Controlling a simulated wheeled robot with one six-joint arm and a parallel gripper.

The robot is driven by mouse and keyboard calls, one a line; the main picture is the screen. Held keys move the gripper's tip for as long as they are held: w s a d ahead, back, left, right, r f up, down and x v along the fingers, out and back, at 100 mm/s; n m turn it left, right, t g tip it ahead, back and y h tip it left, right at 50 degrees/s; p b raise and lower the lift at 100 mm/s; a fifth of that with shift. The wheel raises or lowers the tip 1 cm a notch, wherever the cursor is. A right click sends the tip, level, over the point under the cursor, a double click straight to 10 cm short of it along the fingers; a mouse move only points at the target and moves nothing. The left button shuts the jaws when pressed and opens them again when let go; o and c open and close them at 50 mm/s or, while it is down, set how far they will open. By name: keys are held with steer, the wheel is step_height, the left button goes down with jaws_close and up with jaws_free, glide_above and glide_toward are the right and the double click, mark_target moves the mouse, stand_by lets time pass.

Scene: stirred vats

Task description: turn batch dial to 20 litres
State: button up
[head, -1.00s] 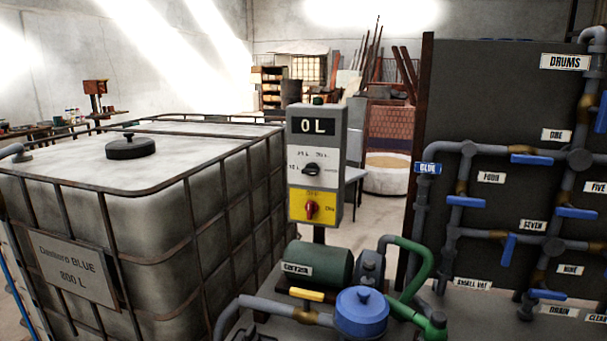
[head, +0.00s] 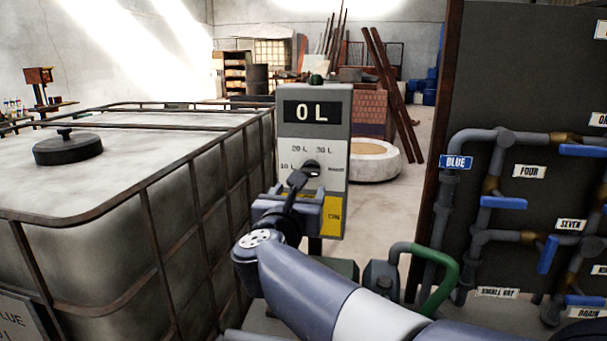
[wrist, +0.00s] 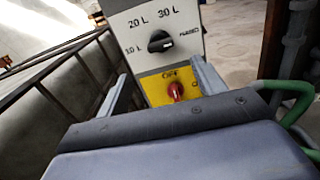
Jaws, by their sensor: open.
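The batch dial is a black knob (wrist: 160,41) on the white face of the control box (head: 340,130). Around it are 10 L, 20 L, 30 L and a manual mark. A small light mark on the knob is on its right side, towards the manual mark. The knob also shows in the head view (head: 311,168), just above my gripper (head: 293,192). In the wrist view my gripper (wrist: 165,82) is open and empty, its fingers spread at either side of the lower box, below the dial. The display (head: 311,112) reads 0 L.
A red switch (wrist: 176,91) on a yellow plate (wrist: 157,92) sits below the dial, between the fingers in the wrist view. A caged tank (head: 190,160) stands at left. A pipe panel (head: 500,90) with blue valves stands at right.

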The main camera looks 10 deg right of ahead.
mark_target(309, 174)
steer(key=p+x, duration=0.1)
steer(key=x, duration=0.9)
steer(key=shift+c, duration=0.3)
steer(key=c, duration=0.9)
